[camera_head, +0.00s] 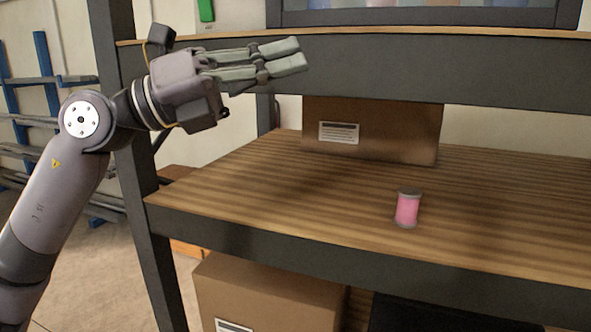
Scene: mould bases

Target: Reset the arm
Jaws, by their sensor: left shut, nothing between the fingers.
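My left arm comes in from the left and bends at the elbow. Its gripper (297,55) is shut and empty, pointing right in front of the dark upper shelf beam. A small pink cylinder with a grey cap (407,208) stands upright on the wooden shelf (270,190), below and to the right of the gripper and well apart from it. My right gripper is not in view.
A cardboard box (400,130) with a white label stands at the back of the shelf. Another box (265,295) is below the shelf. A dark rack post (140,190) is close to my left arm. The shelf's left front is clear.

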